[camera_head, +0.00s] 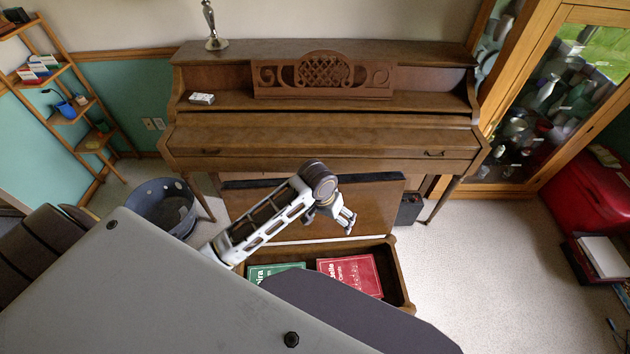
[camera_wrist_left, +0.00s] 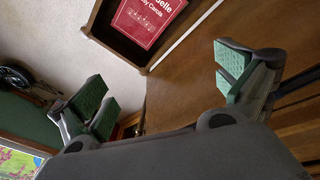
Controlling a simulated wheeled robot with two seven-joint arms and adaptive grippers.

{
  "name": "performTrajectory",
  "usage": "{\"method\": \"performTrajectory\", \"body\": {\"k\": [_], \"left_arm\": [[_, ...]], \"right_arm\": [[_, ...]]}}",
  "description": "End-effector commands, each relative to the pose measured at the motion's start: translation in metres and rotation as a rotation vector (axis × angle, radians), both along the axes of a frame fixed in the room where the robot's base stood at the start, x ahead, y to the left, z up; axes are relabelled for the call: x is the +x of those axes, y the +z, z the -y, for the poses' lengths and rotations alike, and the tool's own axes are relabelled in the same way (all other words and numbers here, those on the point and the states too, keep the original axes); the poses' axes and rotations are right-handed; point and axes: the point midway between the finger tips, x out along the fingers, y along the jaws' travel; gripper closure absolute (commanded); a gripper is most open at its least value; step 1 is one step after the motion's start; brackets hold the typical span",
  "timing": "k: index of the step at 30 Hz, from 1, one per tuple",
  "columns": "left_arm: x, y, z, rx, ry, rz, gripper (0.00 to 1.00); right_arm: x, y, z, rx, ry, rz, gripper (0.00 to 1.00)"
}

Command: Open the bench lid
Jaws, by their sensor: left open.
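The piano bench (camera_head: 405,285) stands in front of the piano with its compartment showing. Its brown lid (camera_head: 376,205) is raised and leans up at the back edge, towards the piano. A green book (camera_head: 262,271) and a red book (camera_head: 352,274) lie inside. My left gripper (camera_head: 346,218) is in front of the raised lid, above the compartment. In the left wrist view, the open, empty jaws (camera_wrist_left: 165,90) have green pads set wide apart. The lid (camera_wrist_left: 180,95) fills the middle there; the red book (camera_wrist_left: 145,18) shows at the top. My right gripper is out of view.
The upright piano (camera_head: 320,138) stands close behind the lid. A dark round bin (camera_head: 160,205) is left of the bench, and a dark box (camera_head: 410,208) is behind its right side. A red case (camera_head: 590,200) stands far right. Carpet (camera_head: 480,250) is clear right of the bench.

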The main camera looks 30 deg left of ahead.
Motion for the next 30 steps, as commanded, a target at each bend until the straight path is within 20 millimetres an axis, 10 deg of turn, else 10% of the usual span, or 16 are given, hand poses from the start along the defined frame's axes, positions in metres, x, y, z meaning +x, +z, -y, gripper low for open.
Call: {"method": "performTrajectory", "body": {"k": [30], "left_arm": [[0.126,0.054,-0.092,0.081,0.406,-0.171,0.00]], "right_arm": [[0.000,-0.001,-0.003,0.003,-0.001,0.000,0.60]]}}
